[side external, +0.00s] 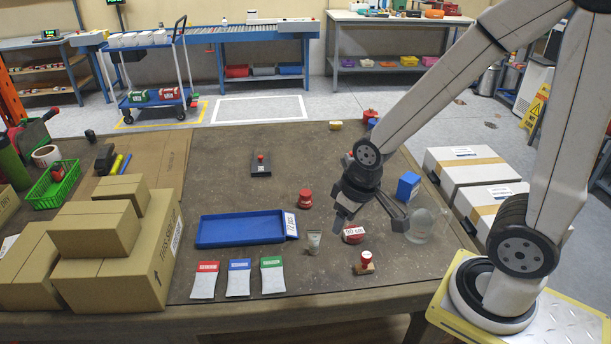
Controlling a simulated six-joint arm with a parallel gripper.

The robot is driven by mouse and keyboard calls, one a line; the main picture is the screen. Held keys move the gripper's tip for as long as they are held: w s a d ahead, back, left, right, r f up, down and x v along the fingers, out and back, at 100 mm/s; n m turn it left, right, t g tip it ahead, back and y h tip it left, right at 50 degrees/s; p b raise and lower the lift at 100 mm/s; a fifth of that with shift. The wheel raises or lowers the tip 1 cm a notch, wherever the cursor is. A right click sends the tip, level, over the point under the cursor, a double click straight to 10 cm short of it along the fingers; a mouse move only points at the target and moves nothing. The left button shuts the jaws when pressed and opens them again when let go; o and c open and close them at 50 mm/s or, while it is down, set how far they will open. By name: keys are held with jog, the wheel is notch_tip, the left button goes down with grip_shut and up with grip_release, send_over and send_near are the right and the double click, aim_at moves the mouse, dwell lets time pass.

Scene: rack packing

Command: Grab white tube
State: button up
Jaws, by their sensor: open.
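A small whitish-grey tube (314,239) stands on the table near the right end of the blue tray. It appears upright, with its wide end up. My gripper (370,221) is to the right of the tube in the picture. The tube is clear of the fingers in this view; the exact height of the gripper above the table is hard to tell.
The blue tray (240,229) is empty. A red round tin (353,236) and a stamp (364,264) are close to the gripper. A clear jar (420,225) and a blue box (408,186) stand right. Cardboard boxes (110,275) fill the left.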

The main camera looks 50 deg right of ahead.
jog(key=w+d+f+n+t+h, duration=0.1)
jog(key=w+d+f+n+t, duration=0.15)
jog(key=w+d, duration=0.35)
jog(key=n+t+y, duration=0.5)
jog(key=n+y, duration=0.1)
jog(key=y, duration=0.4)
send_near(313, 231)
jog(key=w+a, duration=0.1)
jog(key=shift+a+f+m, duration=0.2)
jog(key=shift+f+m, duration=0.05)
jog(key=shift+f, duration=0.15)
jog(key=shift+w, duration=0.1)
jog(key=shift+x, duration=1.25)
jog(key=shift+w+f, duration=0.1)
jog(key=shift+w, duration=0.05)
